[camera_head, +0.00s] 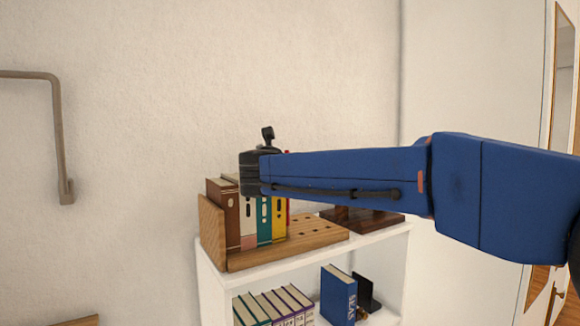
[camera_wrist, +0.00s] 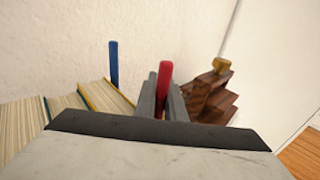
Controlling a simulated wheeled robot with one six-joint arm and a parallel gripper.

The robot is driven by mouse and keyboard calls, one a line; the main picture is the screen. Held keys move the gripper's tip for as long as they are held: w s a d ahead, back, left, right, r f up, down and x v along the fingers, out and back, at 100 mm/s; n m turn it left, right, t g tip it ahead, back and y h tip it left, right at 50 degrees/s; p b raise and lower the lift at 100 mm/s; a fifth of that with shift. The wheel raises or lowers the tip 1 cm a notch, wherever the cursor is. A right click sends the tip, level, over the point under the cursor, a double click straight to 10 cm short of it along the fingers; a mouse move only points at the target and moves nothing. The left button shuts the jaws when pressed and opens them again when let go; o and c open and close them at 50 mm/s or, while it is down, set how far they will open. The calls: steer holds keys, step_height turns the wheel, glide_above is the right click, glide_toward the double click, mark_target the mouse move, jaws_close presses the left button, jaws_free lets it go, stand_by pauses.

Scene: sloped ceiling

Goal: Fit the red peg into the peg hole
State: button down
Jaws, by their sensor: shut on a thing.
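The red peg (camera_wrist: 165,72) stands roughly upright between the grey fingers of my gripper (camera_wrist: 161,97) in the wrist view. My gripper is shut on it. The peg's lower end is hidden behind the wrist casing, so I cannot tell whether it is in a hole. In the head view, a bit of red (camera_head: 287,152) shows above my arm, which hides most of the gripper. A wooden board with several dark holes (camera_head: 318,233) lies on the white shelf, right of the books. A blue peg (camera_wrist: 114,62) stands left of the gripper in the wrist view.
Upright books (camera_head: 232,212) stand at the board's left end, against a wooden end piece (camera_head: 210,232). A dark brown wooden object (camera_head: 362,219) sits right of the board. More books (camera_head: 273,307) stand on the lower shelf. The wall is close behind.

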steer(key=shift+f, duration=0.1)
steer(key=c, duration=1.8)
jaws_free()
steer(key=shift+o, duration=0.2)
steer(key=v, duration=1.7)
steer(key=shift+s, duration=0.2)
